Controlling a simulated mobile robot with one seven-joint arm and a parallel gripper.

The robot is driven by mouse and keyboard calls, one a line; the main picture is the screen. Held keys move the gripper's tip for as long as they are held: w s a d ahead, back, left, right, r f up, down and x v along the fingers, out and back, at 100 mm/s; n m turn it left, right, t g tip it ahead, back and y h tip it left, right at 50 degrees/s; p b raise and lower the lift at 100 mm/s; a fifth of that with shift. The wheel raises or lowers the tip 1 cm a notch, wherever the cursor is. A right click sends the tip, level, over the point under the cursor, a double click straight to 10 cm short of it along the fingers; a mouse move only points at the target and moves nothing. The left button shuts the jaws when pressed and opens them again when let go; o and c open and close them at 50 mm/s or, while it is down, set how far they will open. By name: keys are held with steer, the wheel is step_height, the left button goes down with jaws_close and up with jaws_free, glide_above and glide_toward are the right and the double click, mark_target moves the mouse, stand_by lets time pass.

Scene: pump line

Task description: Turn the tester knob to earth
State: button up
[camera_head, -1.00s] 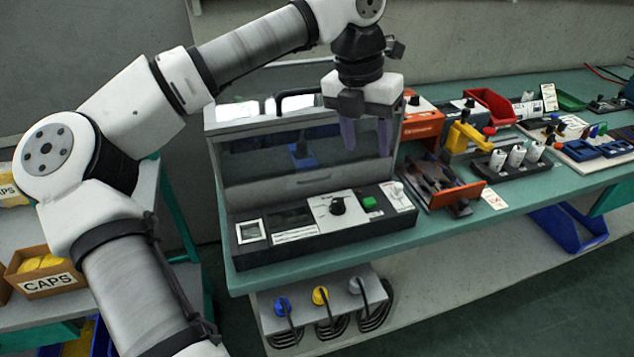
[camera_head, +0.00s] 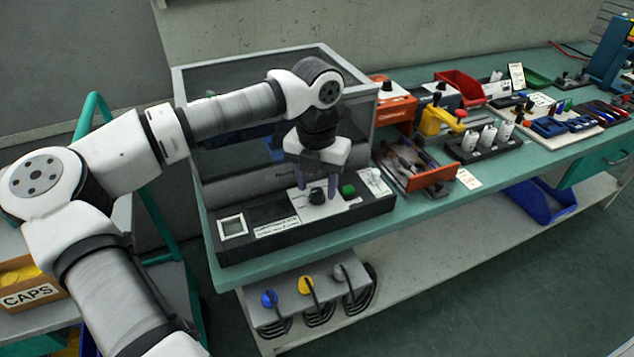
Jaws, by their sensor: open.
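The tester (camera_head: 285,232) stands at the left end of the green bench, with a clear-walled chamber behind its dark front panel. Its black knob (camera_head: 317,196) sits on a white plate on that panel, left of a green button (camera_head: 348,190). My gripper (camera_head: 317,188) is open and points down, with its two purple-grey fingers at the knob, one on each side in the picture. I cannot tell whether the fingers touch it. The knob's pointer and the markings around it are too small to read.
Blue, yellow and grey plugs (camera_head: 305,286) hang on a holder below the bench edge. To the right are an orange box (camera_head: 393,108), an orange tray (camera_head: 430,178) and a rack of white cylinders (camera_head: 487,140). A caps box (camera_head: 30,290) stands at lower left.

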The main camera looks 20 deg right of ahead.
steer(key=shift+f, duration=0.4)
steer(key=shift+c, duration=0.3)
steer(key=c, duration=0.9)
steer(key=shift+m+b, duration=0.3)
steer(key=m+b, duration=0.1)
steer(key=m, duration=0.1)
steer(key=shift+f+m+b, duration=0.1)
steer(key=shift+m+b, duration=0.25)
steer(key=shift+m, duration=0.05)
steer(key=shift+m+b, duration=0.7)
steer(key=shift+m, duration=1.5)
